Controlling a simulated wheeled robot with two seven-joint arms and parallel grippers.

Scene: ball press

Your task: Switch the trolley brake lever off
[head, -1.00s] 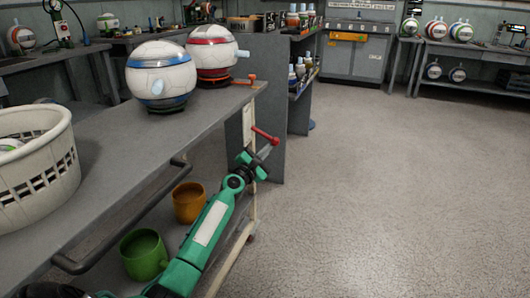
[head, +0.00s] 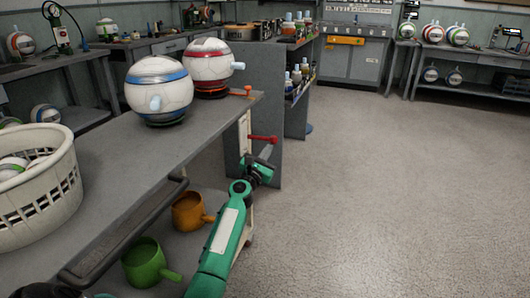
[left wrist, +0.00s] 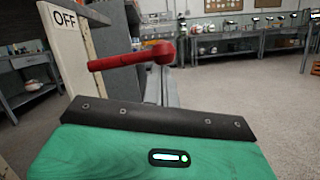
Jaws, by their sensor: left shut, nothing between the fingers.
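The red brake lever (head: 262,139) sticks out from the end of the grey trolley (head: 105,170), about level. In the left wrist view the lever (left wrist: 120,61) runs from a pale plate (left wrist: 64,60) to a thicker red knob on the right. An "OFF" label (left wrist: 65,19) sits on that plate above the lever. My left gripper (head: 267,151) is shut and empty, just below the lever's knob end. In the left wrist view its grey fingers (left wrist: 166,88) point at the knob from below; I cannot tell whether they touch it. My right gripper is not in view.
On the trolley top stand a blue-striped ball (head: 160,92), a red-striped ball (head: 208,70) and a white basket (head: 50,195). An orange mug (head: 188,212) and a green mug (head: 145,262) are on its lower shelf. A grey shelf unit (head: 265,105) stands behind. Floor at right is clear.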

